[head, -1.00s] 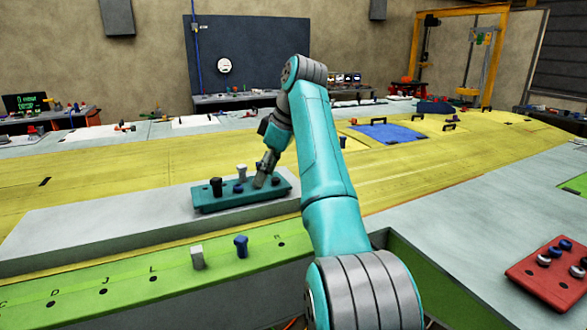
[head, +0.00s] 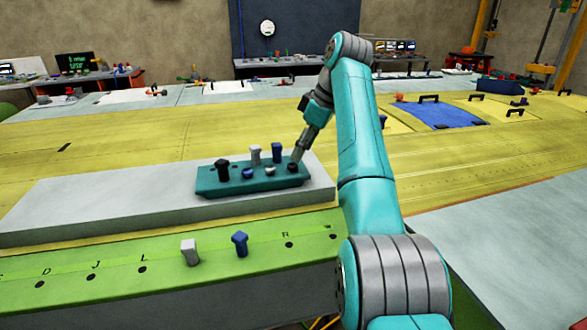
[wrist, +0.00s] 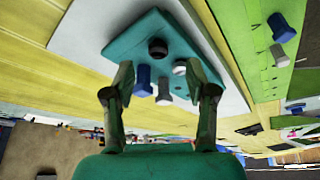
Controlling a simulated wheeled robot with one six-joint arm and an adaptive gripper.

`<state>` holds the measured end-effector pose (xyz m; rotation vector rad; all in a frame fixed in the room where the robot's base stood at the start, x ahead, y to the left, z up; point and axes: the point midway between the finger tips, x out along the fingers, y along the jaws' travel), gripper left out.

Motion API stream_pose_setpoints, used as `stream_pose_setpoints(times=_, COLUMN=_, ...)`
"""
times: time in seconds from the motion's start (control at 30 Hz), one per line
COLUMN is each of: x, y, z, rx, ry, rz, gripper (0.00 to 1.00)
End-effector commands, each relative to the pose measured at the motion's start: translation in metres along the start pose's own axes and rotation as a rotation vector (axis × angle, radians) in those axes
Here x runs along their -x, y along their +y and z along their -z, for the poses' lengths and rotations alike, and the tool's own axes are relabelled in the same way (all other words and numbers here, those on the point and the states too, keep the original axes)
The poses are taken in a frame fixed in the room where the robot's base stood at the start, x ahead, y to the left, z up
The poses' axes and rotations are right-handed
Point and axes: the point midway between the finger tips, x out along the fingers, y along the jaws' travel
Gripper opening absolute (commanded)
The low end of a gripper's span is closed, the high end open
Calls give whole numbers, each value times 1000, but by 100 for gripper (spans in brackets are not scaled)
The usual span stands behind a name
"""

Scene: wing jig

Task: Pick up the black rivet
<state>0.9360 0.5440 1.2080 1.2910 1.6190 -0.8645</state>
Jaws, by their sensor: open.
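A tall black rivet (head: 222,169) stands upright at the left end of a teal block (head: 210,185) in the head view. A short dark piece (head: 292,167) sits at the block's right end. In the wrist view, a dark round-topped piece (wrist: 157,47) stands on the teal block (wrist: 125,48) beyond my fingertips; it looks like that short piece. My gripper (head: 298,158) is above the block's right end, away from the tall black rivet. Its fingers (wrist: 156,82) are spread apart with nothing gripped. I cannot make out the tall black rivet in the wrist view.
A tall white rivet (head: 256,154) and a tall blue rivet (head: 277,152) stand along the block's far side. A short blue piece (head: 247,172) and a short white piece (head: 270,171) are nearer. White (head: 190,252) and blue (head: 240,243) rivets stand on the green strip (head: 120,292).

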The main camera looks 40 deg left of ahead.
Motion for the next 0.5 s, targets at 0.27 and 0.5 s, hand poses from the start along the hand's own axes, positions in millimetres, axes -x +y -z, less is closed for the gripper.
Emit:
stream_pose_setpoints(times=0.27, x=-23, y=2, z=4, rx=-1, ry=-1, rz=1, gripper=57)
stream_pose_setpoints(times=0.5, x=-52, y=3, z=6, rx=0, ry=0, rz=-1, gripper=57)
